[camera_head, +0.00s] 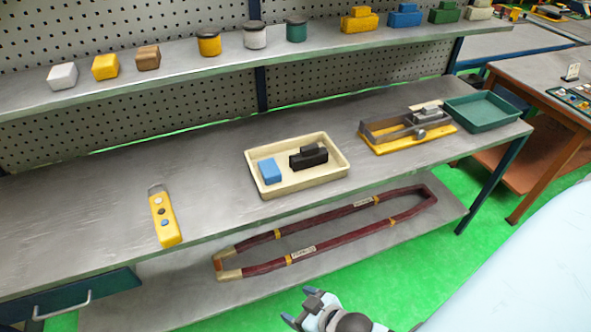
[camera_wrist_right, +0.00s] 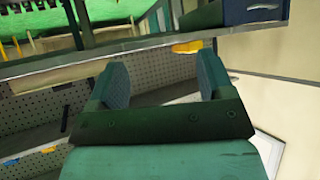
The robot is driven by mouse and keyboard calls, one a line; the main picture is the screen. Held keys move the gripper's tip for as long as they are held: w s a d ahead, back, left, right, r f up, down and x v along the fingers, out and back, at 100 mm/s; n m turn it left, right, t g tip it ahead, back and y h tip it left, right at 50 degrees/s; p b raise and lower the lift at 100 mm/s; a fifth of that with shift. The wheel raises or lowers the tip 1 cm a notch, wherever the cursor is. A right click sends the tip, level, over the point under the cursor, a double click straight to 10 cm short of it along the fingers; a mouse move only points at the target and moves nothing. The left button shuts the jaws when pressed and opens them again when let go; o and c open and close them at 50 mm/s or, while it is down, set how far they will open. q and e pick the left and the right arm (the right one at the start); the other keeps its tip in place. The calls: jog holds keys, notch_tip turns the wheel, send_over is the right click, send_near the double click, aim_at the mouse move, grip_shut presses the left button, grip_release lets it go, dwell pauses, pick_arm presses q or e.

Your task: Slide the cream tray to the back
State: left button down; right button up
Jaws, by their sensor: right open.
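The cream tray (camera_head: 333,181) sits on the grey workbench near its front edge, in the middle of the head view. It holds a blue block (camera_head: 269,170) on its left and a black part (camera_head: 308,157) on its right. My right gripper (camera_head: 301,306) is at the bottom of the head view, in front of the bench and apart from the tray. In the right wrist view, its two fingers (camera_wrist_right: 160,88) stand wide apart with nothing between them. The tray cannot be made out in the wrist view. My left gripper is not in view.
A yellow handheld control (camera_head: 163,217) lies left of the tray. A yellow-based fixture (camera_head: 407,130) and a green tray (camera_head: 482,112) stand to the right. Bare bench lies behind the cream tray, below a shelf (camera_head: 200,78) with several blocks and jars. A dark red coil (camera_head: 345,224) lies on the lower shelf.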

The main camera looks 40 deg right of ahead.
jog(key=c, duration=0.3)
jog(key=shift+w+d+f+n+b, duration=0.1)
jog(key=shift+w+d+n+b, duration=0.1)
jog(key=shift+w+n+b, duration=0.15)
jog(key=c, duration=0.3)
jog(key=w+d+n, duration=0.1)
jog(key=w+d+n+h+b, duration=0.1)
jog(key=n, duration=0.1)
jog(key=w+d+n+t+b, duration=0.1)
jog(key=shift+f, duration=0.3)
jog(key=c, duration=0.8)
jog(key=w+d+n+t+h+b, duration=0.2)
jog(key=w+d+n+b, duration=0.3)
jog(key=n, duration=0.5)
jog(key=shift+w+d+r+t+h, duration=0.4)
jog(key=shift+w+d+h, duration=0.1)
jog(key=shift+d, duration=0.2)
jog(key=w+d+r+n+t+h+b, duration=0.35)
jog(key=w+d+n+b, duration=0.35)
jog(key=n, duration=0.9)
jog(key=shift+m+g, duration=0.25)
jog(key=shift+g, duration=0.2)
jog(key=p+x, duration=0.1)
jog(key=x, duration=0.3)
jog(key=d+p+x, duration=0.1)
jog(key=x, duration=0.3)
jog(key=p+x, duration=0.1)
jog(key=x, duration=0.3)
jog(key=shift+d+f, duration=0.3)
